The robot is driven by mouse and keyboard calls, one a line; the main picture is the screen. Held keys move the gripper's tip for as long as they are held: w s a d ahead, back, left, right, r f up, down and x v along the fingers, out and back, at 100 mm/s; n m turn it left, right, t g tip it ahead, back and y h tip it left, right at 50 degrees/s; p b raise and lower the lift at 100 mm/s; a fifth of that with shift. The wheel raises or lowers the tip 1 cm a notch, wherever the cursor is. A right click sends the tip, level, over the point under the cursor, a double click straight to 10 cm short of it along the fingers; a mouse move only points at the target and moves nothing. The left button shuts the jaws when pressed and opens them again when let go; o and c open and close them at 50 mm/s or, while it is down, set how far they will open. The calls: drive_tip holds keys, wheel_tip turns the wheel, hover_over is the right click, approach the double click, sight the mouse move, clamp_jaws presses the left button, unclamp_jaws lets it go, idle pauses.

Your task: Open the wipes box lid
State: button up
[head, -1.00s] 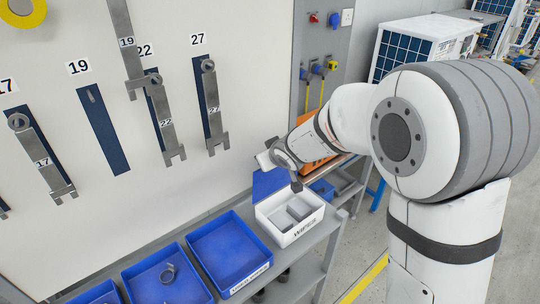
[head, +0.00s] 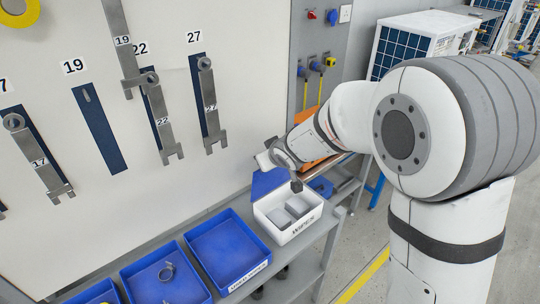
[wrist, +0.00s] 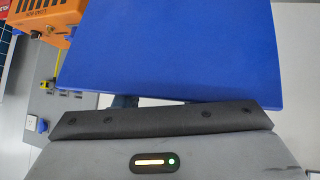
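The wipes box (head: 282,232) is a white box labelled WIPES on the grey bench. Its blue lid (head: 266,183) stands raised at the back, and the grey contents show inside. My gripper (head: 296,186) is over the box, close in front of the raised lid. In the wrist view the blue lid (wrist: 170,50) fills the upper middle, just beyond the dark edge of my gripper's body. The fingertips are not clear in either view, so I cannot tell whether they are apart or touch the lid.
Blue trays (head: 228,252) stand left of the box, one holding a metal ring. Wrenches hang on the white board (head: 230,110) behind. An orange device (head: 312,143) lies beyond my gripper. Open floor (head: 352,262) is to the right of the bench.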

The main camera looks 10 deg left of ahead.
drive_tip(key=p+v, duration=0.3)
drive_tip(key=v, duration=0.4)
drive_tip(key=shift+s+r, duration=0.15)
drive_tip(key=shift+r, duration=0.1)
drive_tip(key=shift+c, duration=0.4)
